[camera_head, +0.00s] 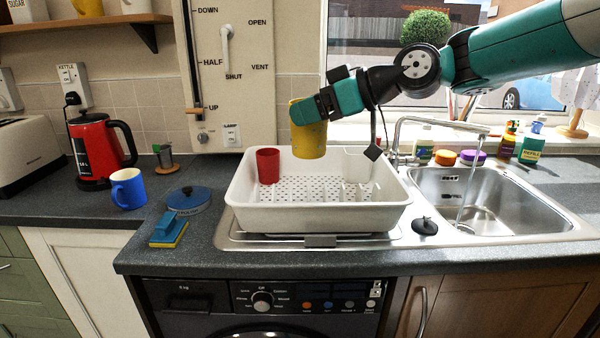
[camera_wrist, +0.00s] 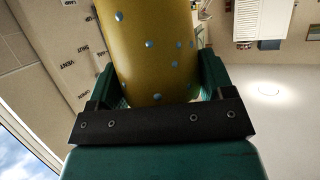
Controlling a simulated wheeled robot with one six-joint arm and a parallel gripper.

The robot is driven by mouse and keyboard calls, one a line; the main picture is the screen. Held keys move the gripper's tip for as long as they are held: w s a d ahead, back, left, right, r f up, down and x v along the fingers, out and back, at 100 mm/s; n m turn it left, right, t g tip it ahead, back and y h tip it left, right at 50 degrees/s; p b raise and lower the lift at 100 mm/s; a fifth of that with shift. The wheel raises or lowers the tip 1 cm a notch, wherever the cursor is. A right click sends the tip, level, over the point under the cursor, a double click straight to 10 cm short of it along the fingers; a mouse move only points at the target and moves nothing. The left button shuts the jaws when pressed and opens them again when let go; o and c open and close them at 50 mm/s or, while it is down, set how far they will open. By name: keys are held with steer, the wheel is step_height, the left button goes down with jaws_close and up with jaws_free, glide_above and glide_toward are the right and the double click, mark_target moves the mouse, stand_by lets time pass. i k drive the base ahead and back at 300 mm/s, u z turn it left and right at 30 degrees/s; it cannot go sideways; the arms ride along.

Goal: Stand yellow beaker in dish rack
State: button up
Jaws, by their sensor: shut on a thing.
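The yellow beaker (camera_head: 312,142) is held upright by my gripper (camera_head: 304,112), above the back part of the white dish rack (camera_head: 318,217). In the wrist view the yellow beaker (camera_wrist: 150,50), with small blue dots, fills the space between the fingers of my gripper (camera_wrist: 158,88). The fingers are shut on its side. The rack is a white basin with a slotted floor and low dividers. A red beaker (camera_head: 267,165) stands inside it at the back left.
The rack sits on the steel drainer beside the sink (camera_head: 490,200), where the tap (camera_head: 440,124) runs. A black plug (camera_head: 424,226) lies right of the rack.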

mark_target(305, 181)
steer(key=i, duration=0.95)
